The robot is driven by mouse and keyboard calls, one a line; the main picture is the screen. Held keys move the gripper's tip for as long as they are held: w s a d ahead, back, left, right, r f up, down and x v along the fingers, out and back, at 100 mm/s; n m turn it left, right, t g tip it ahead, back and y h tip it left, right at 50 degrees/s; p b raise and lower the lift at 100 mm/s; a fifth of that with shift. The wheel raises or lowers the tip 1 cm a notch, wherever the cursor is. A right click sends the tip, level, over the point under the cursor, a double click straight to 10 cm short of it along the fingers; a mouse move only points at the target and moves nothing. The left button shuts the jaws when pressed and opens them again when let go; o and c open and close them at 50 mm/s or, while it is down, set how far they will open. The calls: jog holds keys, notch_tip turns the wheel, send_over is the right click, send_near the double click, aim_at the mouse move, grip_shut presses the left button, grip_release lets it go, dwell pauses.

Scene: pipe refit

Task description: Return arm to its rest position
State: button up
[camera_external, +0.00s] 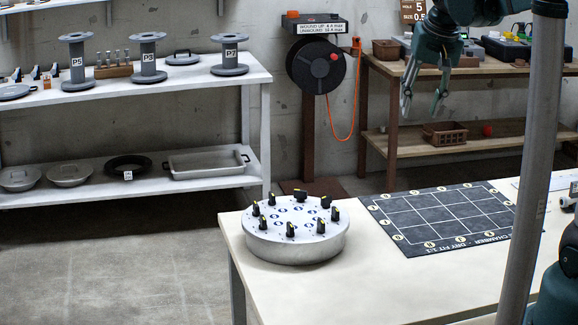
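My gripper (424,105) hangs at the upper right in the external view, pointing down. Its two fingers are apart and nothing shows between them. It is high above the level of the near table (390,285), in front of the wooden bench at the back right. My arm comes in from the right edge, and its upper links are cut off by the top of the picture.
A round grey drum (294,244) with black knobs stands on the near table. A black gridded mat (445,216) lies right of it. A grey pole (532,160) crosses the right side. White shelves (130,98) with spools and a cable reel (316,66) stand behind.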

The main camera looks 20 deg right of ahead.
jog(key=s+d+f+n+t, duration=0.1)
jog(key=s+d, duration=0.4)
jog(key=s, duration=0.5)
jog(key=s+d+f+n+t, duration=0.1)
jog(key=s+d+f, duration=0.3)
jog(key=s, duration=0.5)
jog(key=shift+s+d+n+t+h, duration=0.35)
jog(key=shift+d+t, duration=0.25)
jog(key=shift+d, duration=0.4)
dwell(2.0)
